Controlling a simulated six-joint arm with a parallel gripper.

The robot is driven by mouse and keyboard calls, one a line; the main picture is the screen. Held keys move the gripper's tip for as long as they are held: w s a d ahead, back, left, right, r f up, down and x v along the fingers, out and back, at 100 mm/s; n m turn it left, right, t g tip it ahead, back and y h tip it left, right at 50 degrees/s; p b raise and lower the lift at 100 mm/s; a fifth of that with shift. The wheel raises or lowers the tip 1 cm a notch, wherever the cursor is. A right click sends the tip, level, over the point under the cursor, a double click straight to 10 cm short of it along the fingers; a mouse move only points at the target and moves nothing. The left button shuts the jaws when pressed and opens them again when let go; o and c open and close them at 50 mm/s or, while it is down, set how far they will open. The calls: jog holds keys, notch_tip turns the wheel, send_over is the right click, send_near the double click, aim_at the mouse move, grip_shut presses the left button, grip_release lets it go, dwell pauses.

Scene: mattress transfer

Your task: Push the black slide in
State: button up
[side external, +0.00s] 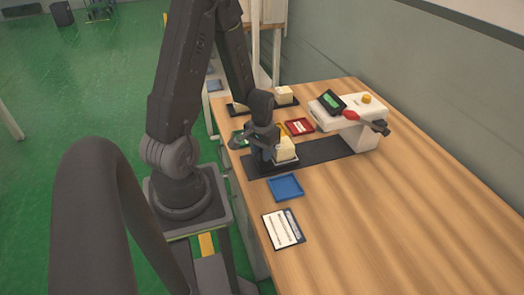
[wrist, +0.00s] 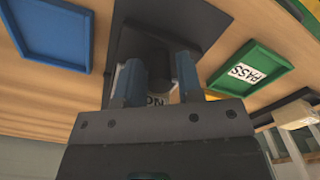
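The black slide (side external: 318,152) is a flat dark strip on the wooden table, running from below my gripper toward the white machine (side external: 358,130). A cream block (side external: 285,149) sits on a light plate on it, just right of my gripper (side external: 262,152). My gripper points down at the slide's near end. In the wrist view, my two bluish fingers (wrist: 158,82) stand apart, one on each side of a dark upright handle (wrist: 160,66). I cannot tell whether they press on it. A light label with partly hidden letters shows behind the handle.
A blue tray (side external: 286,187) and a white card (side external: 283,229) lie in front. A green tray marked PASS (wrist: 250,72) lies beside the slide; a red tray (side external: 299,127) is farther back. The table's right front is clear.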

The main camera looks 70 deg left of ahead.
aim_at(291, 141)
jog(key=shift+c, duration=0.3)
grip_shut()
jog(key=w, duration=0.9)
jog(key=shift+w, duration=0.25)
jog(key=shift+o, duration=0.3)
grip_release()
jog(key=shift+r, duration=0.1)
notch_tip(291, 141, up, 14)
